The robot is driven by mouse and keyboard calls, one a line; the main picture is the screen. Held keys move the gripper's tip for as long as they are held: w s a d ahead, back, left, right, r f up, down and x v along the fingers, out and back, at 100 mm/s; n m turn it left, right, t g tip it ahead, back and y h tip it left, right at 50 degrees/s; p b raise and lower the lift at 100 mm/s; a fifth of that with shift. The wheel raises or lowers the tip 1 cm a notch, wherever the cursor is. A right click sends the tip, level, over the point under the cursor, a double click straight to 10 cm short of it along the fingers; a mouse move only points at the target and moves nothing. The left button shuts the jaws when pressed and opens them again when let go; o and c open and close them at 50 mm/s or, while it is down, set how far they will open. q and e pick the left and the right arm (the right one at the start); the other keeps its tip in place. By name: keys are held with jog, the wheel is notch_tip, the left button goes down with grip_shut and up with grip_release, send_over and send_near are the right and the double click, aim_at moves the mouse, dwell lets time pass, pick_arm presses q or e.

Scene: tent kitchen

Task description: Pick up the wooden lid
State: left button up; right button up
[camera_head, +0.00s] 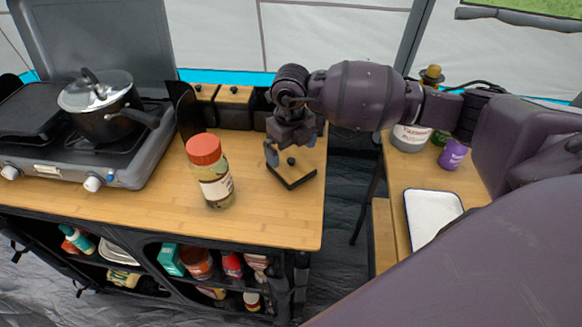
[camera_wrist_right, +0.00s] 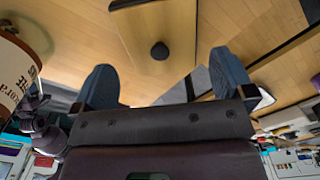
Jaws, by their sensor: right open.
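The wooden lid (camera_head: 292,172) is a square light-wood piece with a dark edge and a small black knob. It lies on the wooden counter near its right edge. In the right wrist view the lid (camera_wrist_right: 150,22) shows with its black knob (camera_wrist_right: 159,50) between and beyond the fingertips. My right gripper (camera_head: 287,154) is just above the lid, pointing down, with its fingers apart. In the right wrist view the right gripper (camera_wrist_right: 168,75) is open and empty, with the knob in the gap's direction.
A jar with a red lid (camera_head: 211,172) stands left of the wooden lid. A stove with a pot (camera_head: 105,115) is at far left. Wooden-lidded boxes (camera_head: 233,96) stand at the back. A white tray (camera_head: 433,215) lies on the side table.

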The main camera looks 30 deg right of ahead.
aim_at(291, 160)
jog(key=shift+f, duration=2.45)
jog(key=shift+c, duration=0.2)
